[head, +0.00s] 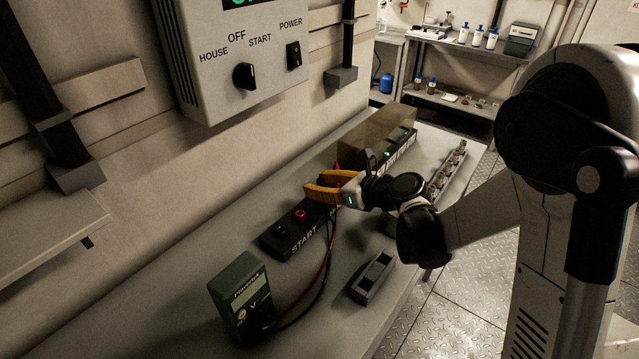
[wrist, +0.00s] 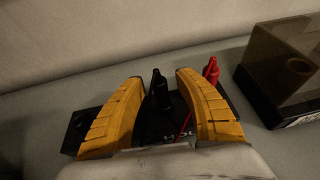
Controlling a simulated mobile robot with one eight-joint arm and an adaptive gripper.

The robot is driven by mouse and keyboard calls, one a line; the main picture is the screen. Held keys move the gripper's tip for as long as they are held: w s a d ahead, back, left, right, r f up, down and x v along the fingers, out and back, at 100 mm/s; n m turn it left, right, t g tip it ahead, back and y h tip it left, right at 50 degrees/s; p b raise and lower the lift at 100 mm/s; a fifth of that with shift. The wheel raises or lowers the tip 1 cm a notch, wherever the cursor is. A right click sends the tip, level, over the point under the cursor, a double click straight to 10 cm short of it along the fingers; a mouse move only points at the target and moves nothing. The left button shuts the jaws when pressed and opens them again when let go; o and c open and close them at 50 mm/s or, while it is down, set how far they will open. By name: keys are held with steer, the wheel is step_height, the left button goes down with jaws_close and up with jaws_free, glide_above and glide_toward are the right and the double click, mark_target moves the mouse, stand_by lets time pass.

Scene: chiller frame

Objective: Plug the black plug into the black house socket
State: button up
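The black plug (wrist: 160,90) stands upright between the two yellow fingers of my gripper (wrist: 160,80) in the wrist view. Gaps show on both sides of it. It stands at a black block (wrist: 155,128) with a partly hidden white label; I cannot tell how deep it sits, and the socket itself is hidden. A red plug (wrist: 211,70) stands to its right. In the head view my gripper (head: 312,187) is open beyond the black block marked START (head: 295,240), which has a red socket (head: 300,215); the gripper hides the black plug there.
A green meter (head: 243,300) stands at the bench's front, with red and black leads (head: 325,265) running from it. A small grey holder (head: 373,277) lies to its right. A brown translucent cover (head: 375,140) stands behind the gripper. A control box (head: 240,50) hangs on the wall.

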steer(key=v, duration=1.2)
